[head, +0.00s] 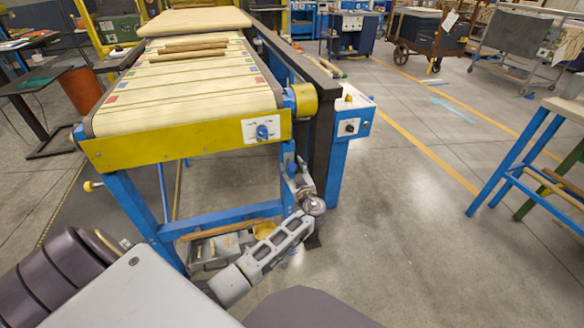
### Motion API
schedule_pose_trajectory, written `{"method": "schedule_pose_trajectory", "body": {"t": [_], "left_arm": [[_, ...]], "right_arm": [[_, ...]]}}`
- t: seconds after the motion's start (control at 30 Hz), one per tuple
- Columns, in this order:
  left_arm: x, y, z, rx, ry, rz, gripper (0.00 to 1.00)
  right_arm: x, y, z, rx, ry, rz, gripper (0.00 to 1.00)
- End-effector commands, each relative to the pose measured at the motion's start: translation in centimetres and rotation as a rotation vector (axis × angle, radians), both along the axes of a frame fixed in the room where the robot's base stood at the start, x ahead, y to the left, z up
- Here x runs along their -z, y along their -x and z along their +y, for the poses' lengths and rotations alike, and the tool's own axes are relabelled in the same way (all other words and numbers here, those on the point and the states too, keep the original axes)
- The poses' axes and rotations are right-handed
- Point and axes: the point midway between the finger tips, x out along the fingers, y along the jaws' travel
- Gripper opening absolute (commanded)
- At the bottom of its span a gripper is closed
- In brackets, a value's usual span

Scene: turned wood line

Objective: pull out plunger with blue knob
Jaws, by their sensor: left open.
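The blue knob (263,132) sticks out of a white plate (249,131) on the yellow end panel (190,142) of the conveyor. My left gripper (296,176) is below and to the right of the knob, near the blue leg at the conveyor's right front corner. It is apart from the knob. It looks small and partly merged with the leg behind it, and I see nothing held in it; its jaws are open. My right gripper is not in view.
A blue control box (352,118) with a black knob stands right of the conveyor. Wooden sticks (190,49) lie on the belt. A grey tray (220,250) sits low under the frame. A blue-legged bench (530,160) stands at right; the floor between is clear.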

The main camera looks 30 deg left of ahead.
Motion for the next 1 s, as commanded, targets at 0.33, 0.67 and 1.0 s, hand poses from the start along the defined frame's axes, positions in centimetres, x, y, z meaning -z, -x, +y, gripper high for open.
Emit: {"method": "schedule_pose_trajectory", "body": {"t": [0.33, 0.67, 1.0], "left_arm": [[-0.04, -0.52, 0.67, -0.001, 0.000, 0.000, 0.53], [-0.04, -0.51, 0.64, -0.001, 0.000, 0.000, 0.26], [-0.03, -0.50, 0.63, -0.001, 0.000, 0.000, 0.00]], "right_arm": [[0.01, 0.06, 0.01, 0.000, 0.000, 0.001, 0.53], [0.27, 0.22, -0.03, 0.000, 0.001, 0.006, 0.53], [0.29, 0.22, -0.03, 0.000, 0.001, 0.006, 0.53]]}}
